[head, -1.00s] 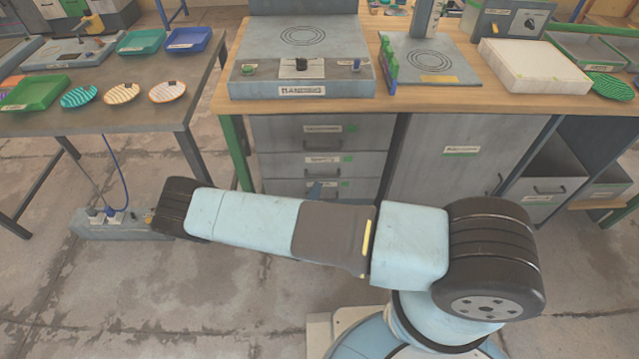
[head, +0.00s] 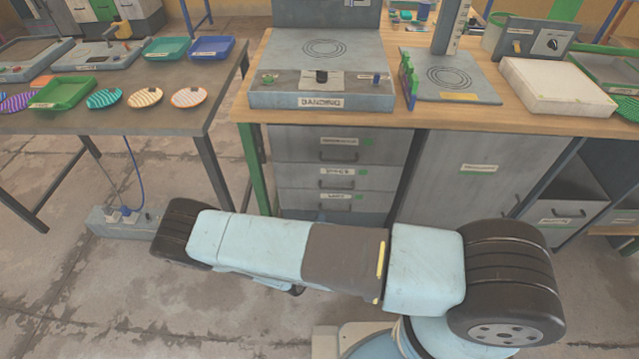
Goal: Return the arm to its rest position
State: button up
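My light-blue arm (head: 250,245) lies folded across the lower part of the head view, in front of the workbench drawers. A thick black joint is at its left end and a larger one at its right, above my base. My gripper does not clearly show; only a small dark part peeks out below the middle of the arm, and I cannot tell what it is. No held object shows.
A wooden-topped workbench (head: 547,118) with a grey banding machine (head: 322,78) stands ahead. At left is a dark table (head: 150,122) with a green tray (head: 62,92) and several striped plates (head: 145,97). A power strip (head: 125,222) lies on the floor below it.

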jog(key=w+d+r+m+g+h, duration=0.1)
jog(key=d+r+m+g, duration=0.4)
jog(key=r+m, duration=0.65)
jog(key=w+d+r+m+g, duration=0.25)
jog(key=r+m+g, duration=0.5)
jog(key=r, duration=0.65)
jog(key=w+d+r+m+g+h, duration=0.1)
jog(key=d+r+m+g, duration=0.45)
jog(key=r+m, duration=0.6)
jog(key=s+d+r+m+y, duration=0.3)
jog(key=s+d+r+m, duration=0.1)
jog(key=r, duration=0.5)
jog(key=s+d+r+m+y, duration=0.4)
jog(key=r+m, duration=0.1)
jog(key=r, duration=0.3)
jog(key=s+d+r+m+t+y, duration=0.1)
jog(key=s+r+m+t, duration=0.1)
jog(key=s+r+m, duration=0.2)
jog(key=s+d+r+m+t+y, duration=0.2)
jog(key=s+r+m+t, duration=0.1)
jog(key=s+r, duration=0.3)
jog(key=shift+s+d+r+m, duration=0.25)
jog(key=shift+s+m, duration=0.6)
jog(key=shift+s, duration=0.5)
